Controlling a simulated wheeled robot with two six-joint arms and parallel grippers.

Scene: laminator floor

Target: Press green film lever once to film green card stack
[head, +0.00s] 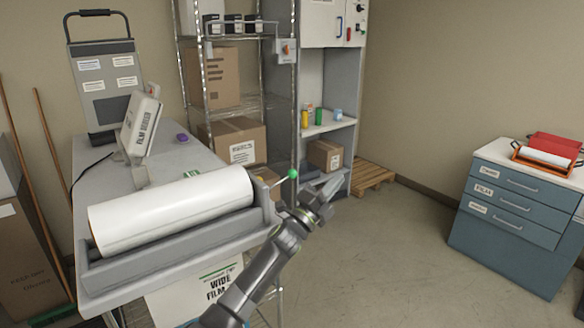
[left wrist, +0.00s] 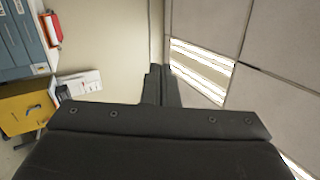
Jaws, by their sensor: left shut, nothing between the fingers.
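The film lever with a green knob (head: 293,174) stands at the right end of the grey film holder (head: 170,246), which carries a wide white film roll (head: 165,208). My left gripper (head: 332,185) is shut and empty, just right of the green knob and apart from it in the picture; its depth offset is unclear. Its shut fingers also show in the left wrist view (left wrist: 161,84), with no lever in sight there. A small green item (head: 184,166) lies behind the roll, mostly hidden; I cannot tell whether it is the green card stack. My right gripper is not in view.
The holder sits on a grey table (head: 95,185) with a film feeder (head: 139,130) and a small purple item (head: 182,138). Wire shelving (head: 235,105) stands behind. A blue drawer cabinet (head: 515,215) is at the right. The floor between (head: 400,265) is clear.

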